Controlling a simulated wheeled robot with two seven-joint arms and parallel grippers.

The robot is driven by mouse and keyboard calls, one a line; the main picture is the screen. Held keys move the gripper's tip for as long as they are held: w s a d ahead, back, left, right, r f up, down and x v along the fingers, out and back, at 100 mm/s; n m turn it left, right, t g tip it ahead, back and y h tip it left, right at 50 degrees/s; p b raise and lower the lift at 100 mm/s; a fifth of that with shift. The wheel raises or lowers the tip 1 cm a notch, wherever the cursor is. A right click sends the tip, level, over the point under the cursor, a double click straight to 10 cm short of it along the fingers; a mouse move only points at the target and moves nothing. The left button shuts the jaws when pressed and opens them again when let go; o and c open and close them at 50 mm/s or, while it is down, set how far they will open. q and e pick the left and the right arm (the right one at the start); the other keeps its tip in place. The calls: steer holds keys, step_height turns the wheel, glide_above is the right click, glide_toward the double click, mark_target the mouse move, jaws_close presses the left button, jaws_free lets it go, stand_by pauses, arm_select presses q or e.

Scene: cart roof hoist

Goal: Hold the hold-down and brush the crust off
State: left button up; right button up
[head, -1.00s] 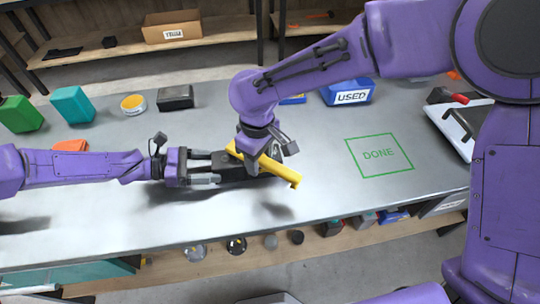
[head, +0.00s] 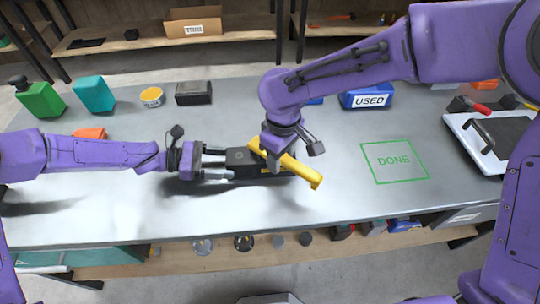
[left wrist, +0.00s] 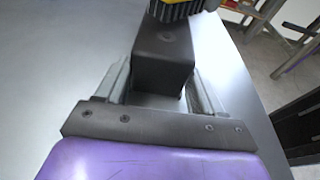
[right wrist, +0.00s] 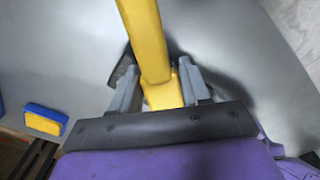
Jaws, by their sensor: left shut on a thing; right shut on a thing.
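The dark hold-down (head: 240,156) is a blocky black piece on the grey bench. It also shows in the left wrist view (left wrist: 165,58). My left gripper (head: 217,163) is shut on its left end. My right gripper (head: 279,148) is shut on the yellow brush (head: 300,171), whose handle fills the middle of the right wrist view (right wrist: 147,45). The brush lies slanted across the right part of the hold-down. Its dark bristles (left wrist: 183,10) show at the far end of the block in the left wrist view. I cannot make out any crust; the brush covers that end.
A green DONE outline (head: 394,160) on the bench is empty. A blue USED box (head: 368,96) stands behind it, and a white tray (head: 480,140) is at the right. A green bottle (head: 40,100), teal block (head: 94,94), yellow tin (head: 151,97) and dark box (head: 193,92) line the back left.

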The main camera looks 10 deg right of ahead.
steer(key=shift+d, duration=2.15)
steer(key=shift+a, duration=4.85)
step_height(320, 180, up, 8)
steer(key=shift+w+r, duration=0.15)
steer(key=shift+r, duration=0.05)
